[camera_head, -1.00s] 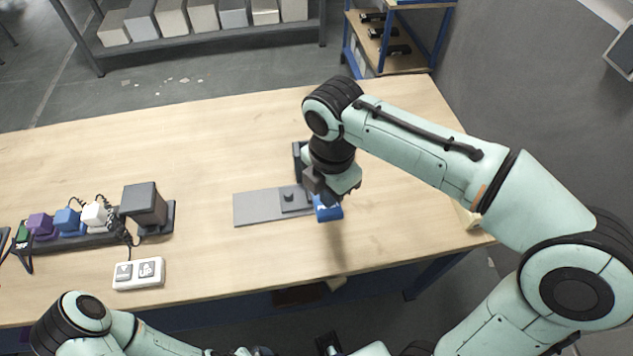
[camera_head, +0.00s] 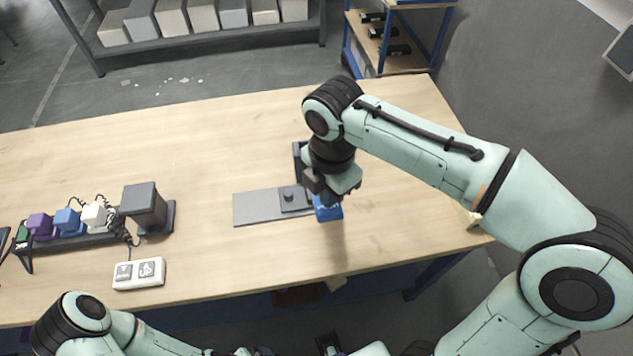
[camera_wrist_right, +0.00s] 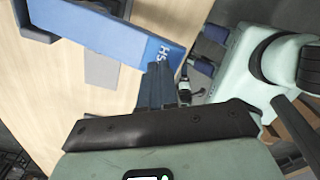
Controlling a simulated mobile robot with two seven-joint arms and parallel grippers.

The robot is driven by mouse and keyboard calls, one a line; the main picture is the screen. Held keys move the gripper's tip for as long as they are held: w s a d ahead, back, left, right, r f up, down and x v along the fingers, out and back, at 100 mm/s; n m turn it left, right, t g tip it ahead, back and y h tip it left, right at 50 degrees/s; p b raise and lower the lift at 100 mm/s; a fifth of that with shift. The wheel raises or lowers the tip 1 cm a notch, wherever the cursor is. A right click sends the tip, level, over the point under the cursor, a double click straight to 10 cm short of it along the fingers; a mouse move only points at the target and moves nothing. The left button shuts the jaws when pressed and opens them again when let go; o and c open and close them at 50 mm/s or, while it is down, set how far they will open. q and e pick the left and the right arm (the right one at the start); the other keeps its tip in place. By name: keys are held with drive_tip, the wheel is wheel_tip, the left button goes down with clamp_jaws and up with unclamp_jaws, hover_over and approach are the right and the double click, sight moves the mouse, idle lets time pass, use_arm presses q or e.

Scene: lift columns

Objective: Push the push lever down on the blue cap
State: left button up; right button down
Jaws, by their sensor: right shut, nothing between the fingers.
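The blue cap (camera_head: 329,213) sits at the right end of a flat grey plate (camera_head: 256,208) on the wooden table. My right gripper hides part of it, and I cannot make out a separate push lever. In the right wrist view a long blue part (camera_wrist_right: 105,32) with white letters crosses the top. My right gripper (camera_head: 323,196) is shut and empty, over the cap's upper edge. In the wrist view its fingertips (camera_wrist_right: 160,70) overlap the lettered end of the blue part; I cannot tell if they touch. My left arm shows at the lower left, its gripper out of sight.
A small dark block (camera_head: 293,198) is on the plate. At left stand a dark grey box (camera_head: 145,205), a row of small coloured blocks with cables (camera_head: 67,220) and a white two-button box (camera_head: 138,274). The table between these and the plate is clear.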

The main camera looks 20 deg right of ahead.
sight(329, 210)
use_arm(q)
drive_tip(key=shift+s+f+b, duration=0.25)
drive_tip(key=shift+f+b, duration=0.4)
drive_tip(key=shift+f, duration=0.05)
drive_tip(key=shift+s+f+b, duration=0.3)
drive_tip(key=shift+f+b, duration=0.35)
drive_tip(key=shift+s+f+b, duration=0.25)
drive_tip(key=shift+f+b, duration=0.4)
drive_tip(key=shift+f, duration=0.05)
use_arm(e)
drive_tip(key=shift+f, duration=3.05)
use_arm(q)
drive_tip(key=shift+r, duration=0.15)
drive_tip(key=shift+w+r+p, duration=0.1)
drive_tip(key=shift+p, duration=0.2)
use_arm(e)
drive_tip(key=shift+r, duration=0.1)
wheel_tip(329, 210, up, 3)
drive_tip(key=shift+f+p, duration=0.1)
drive_tip(key=shift+p, duration=1.15)
drive_tip(key=shift+r+p, duration=1.85)
drive_tip(key=shift+r, duration=0.7)
use_arm(q)
drive_tip(key=w+r, duration=0.3)
drive_tip(key=r, duration=0.4)
drive_tip(key=shift+w, duration=0.15)
